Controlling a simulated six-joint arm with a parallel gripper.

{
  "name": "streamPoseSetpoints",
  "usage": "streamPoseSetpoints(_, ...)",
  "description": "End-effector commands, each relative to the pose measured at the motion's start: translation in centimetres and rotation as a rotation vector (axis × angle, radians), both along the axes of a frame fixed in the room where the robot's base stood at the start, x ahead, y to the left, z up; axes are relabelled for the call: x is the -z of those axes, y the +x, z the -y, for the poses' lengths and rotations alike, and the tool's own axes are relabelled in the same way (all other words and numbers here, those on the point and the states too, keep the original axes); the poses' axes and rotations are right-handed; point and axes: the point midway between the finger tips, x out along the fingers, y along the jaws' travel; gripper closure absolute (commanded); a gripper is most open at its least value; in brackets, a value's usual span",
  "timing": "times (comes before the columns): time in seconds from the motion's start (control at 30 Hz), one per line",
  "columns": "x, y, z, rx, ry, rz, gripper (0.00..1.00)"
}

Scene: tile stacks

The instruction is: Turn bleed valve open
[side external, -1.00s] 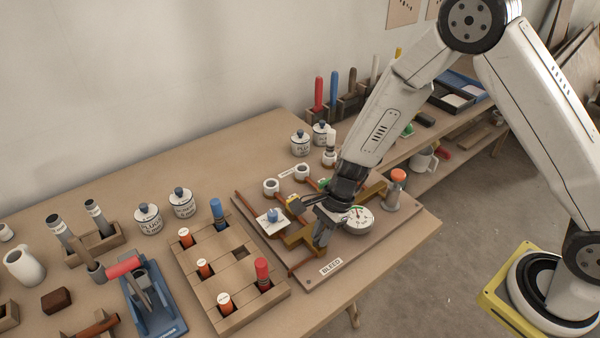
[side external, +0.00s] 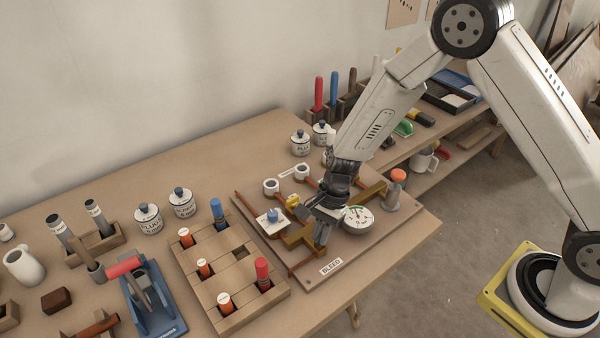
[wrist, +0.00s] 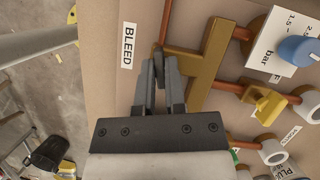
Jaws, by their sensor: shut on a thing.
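The bleed valve sits at the front of the brass pipework on a board, near the white BLEED label (side external: 331,267), which also shows in the wrist view (wrist: 128,45). My gripper (side external: 321,240) points down at it. In the wrist view my gripper (wrist: 160,75) is shut on the dark, narrow bleed valve handle (wrist: 159,62), beside the brass pipe body (wrist: 188,62). The fingers hide much of the handle, so its exact angle is hard to tell. The side view hides the handle behind the fingers.
A round gauge (side external: 357,219) stands right of my gripper. A yellow valve handle (wrist: 265,104) and a blue knob (wrist: 298,49) on a white plate are close by. A wooden block rack (side external: 228,270) with red, orange and blue capped pegs stands left of the board.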

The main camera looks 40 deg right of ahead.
Motion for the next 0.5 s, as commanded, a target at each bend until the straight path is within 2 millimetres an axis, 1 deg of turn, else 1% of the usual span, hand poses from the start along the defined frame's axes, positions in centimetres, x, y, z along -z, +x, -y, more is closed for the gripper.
streamPoseSetpoints(0.5,-0.06,0.26,-0.10,-0.491,0.000,0.001,1.00)
